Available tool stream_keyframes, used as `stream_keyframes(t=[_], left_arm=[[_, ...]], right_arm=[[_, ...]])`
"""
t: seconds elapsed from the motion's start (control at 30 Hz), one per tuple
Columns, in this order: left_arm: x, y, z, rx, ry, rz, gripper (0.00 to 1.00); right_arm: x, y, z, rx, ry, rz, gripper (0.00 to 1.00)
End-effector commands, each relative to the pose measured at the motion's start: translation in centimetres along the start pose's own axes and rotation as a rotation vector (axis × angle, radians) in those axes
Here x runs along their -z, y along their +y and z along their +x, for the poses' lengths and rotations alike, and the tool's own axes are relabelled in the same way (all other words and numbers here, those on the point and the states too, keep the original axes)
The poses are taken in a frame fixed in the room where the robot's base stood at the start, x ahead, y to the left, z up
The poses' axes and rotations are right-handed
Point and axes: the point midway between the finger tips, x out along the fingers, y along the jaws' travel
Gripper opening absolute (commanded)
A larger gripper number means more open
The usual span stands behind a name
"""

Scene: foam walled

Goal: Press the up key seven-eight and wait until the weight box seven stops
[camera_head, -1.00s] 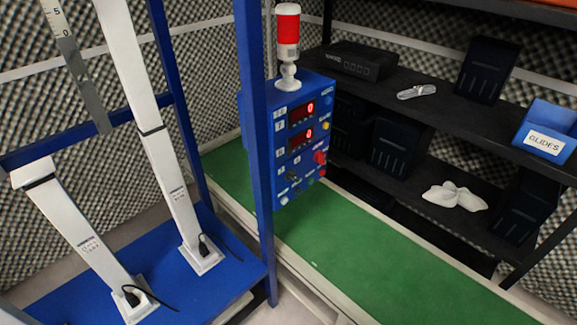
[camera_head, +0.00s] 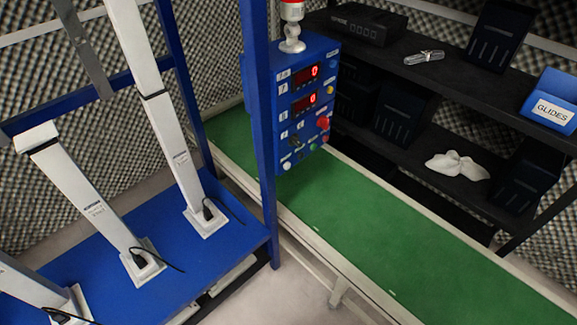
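The key labels are too small to read. White column-like units (camera_head: 174,145) stand on a blue platform at left; I cannot tell if one is the weight box seven. Neither of my grippers shows.
The blue post (camera_head: 262,130) stands in front of the control box's left edge. The green conveyor (camera_head: 370,235) is clear. Dark shelves (camera_head: 440,90) at right hold black bins, a white cloth bundle (camera_head: 457,165) and a blue GLIDES box (camera_head: 551,105). The blue platform (camera_head: 225,240) carries the columns and cables.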

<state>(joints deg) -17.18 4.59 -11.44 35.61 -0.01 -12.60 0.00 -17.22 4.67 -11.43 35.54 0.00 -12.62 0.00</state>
Motion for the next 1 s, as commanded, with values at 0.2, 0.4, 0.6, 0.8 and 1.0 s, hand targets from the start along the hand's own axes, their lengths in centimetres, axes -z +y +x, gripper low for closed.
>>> stream_keyframes(t=[0.2,0.4,0.6,0.8,1.0], left_arm=[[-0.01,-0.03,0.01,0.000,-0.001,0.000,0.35],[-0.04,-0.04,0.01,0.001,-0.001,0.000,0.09],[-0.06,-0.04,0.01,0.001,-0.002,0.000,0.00],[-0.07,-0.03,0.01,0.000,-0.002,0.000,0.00],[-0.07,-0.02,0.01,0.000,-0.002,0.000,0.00]], right_arm=[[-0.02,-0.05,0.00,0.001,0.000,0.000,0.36],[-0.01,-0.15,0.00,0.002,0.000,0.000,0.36],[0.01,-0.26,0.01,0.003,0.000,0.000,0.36],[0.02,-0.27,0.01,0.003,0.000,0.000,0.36],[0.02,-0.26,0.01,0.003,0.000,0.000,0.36]])
